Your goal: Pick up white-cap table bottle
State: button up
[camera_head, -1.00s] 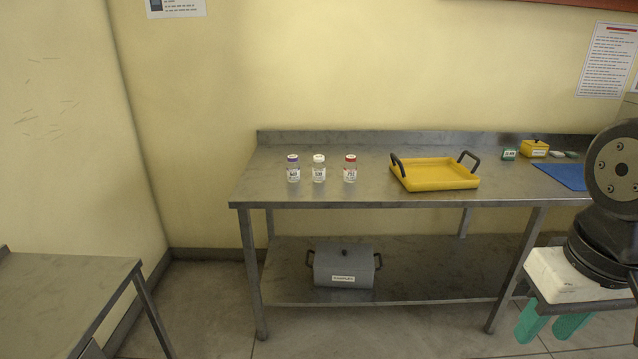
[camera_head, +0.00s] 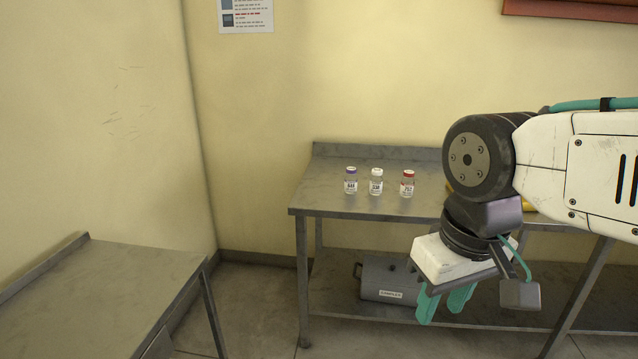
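The white-cap bottle (camera_head: 376,182) stands upright on the metal table (camera_head: 330,196), in the middle of a row of three. A purple-cap bottle (camera_head: 351,181) stands to its left and a red-cap bottle (camera_head: 407,184) to its right, with small gaps between them. My gripper (camera_head: 443,303) hangs in front of the table, lower in the picture and to the right of the bottles, with its green fingers pointing down. The fingers show a gap between them and nothing is seen in it. My gripper is apart from the bottles.
A grey lidded box (camera_head: 388,279) sits on the table's lower shelf. My arm hides most of the yellow tray (camera_head: 528,204) and the table's right part. Another metal table (camera_head: 100,285) stands at the left. The tabletop left of the bottles is clear.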

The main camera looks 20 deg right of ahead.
aim_at(376, 181)
jog(key=u, duration=0.3)
jog(key=i, duration=0.7)
jog(key=z, duration=0.55)
jog(key=i, duration=0.85)
jog(key=z, duration=0.1)
